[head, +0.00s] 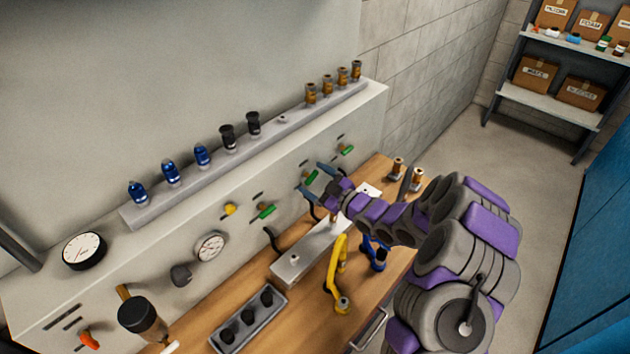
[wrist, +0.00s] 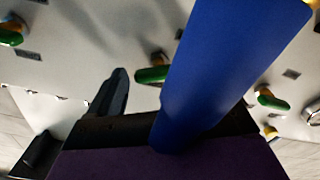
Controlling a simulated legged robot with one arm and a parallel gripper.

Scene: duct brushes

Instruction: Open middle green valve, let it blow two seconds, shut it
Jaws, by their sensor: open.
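Three green valve handles sit in a row on the pale panel. The middle green valve (head: 311,177) is just beyond my gripper (head: 316,181), which is open and empty with its fingers pointing at the panel. In the wrist view the middle green valve (wrist: 152,75) shows between the dark finger and the large blue finger, and the blue finger may hide part of it. I cannot tell whether either finger touches it. The left green valve (head: 267,211) and right green valve (head: 347,149) have a similar slant to the middle one.
A ledge (head: 285,125) above holds blue, black and brown fittings. Gauges (head: 210,246), a yellow knob (head: 230,209) and an orange handle (head: 89,340) are on the panel. On the bench below stand a yellow hooked tool (head: 338,275), a blue item (head: 375,256) and a grey tray (head: 248,318).

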